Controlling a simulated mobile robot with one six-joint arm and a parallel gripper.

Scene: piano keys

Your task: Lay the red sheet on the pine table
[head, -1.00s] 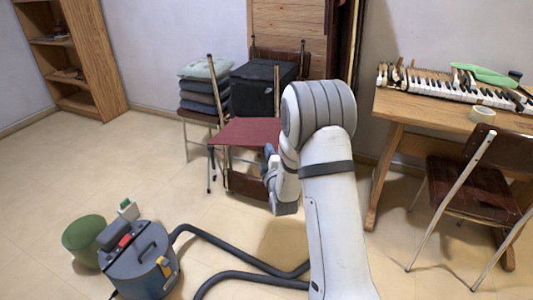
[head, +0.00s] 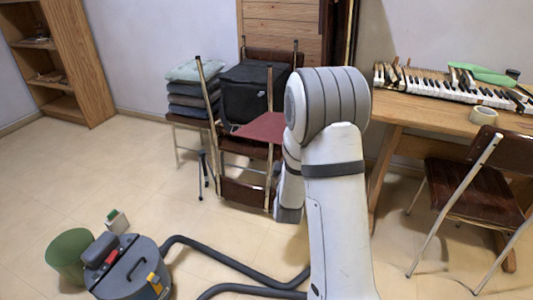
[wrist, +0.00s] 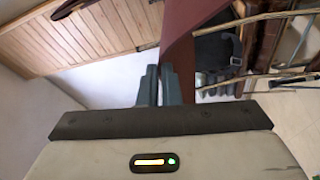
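The red sheet (head: 264,127) shows in the head view left of my arm, in front of the black case; its right part is hidden behind my arm. In the wrist view the red sheet (wrist: 184,35) runs up and away from my fingertips. My gripper (wrist: 160,80) has its two grey fingers close together with the sheet's near edge between them. In the head view the fingers are hidden by my arm. The pine table (head: 400,113) stands at the right, with a row of piano keys (head: 445,88) on it.
A dark chair (head: 475,185) stands before the table. The table also bears a tape roll (head: 483,115) and a green item (head: 482,74). Stacked chairs, a black case (head: 250,92) and cushions (head: 195,90) stand behind. A vacuum (head: 130,268) and its hose lie on the floor.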

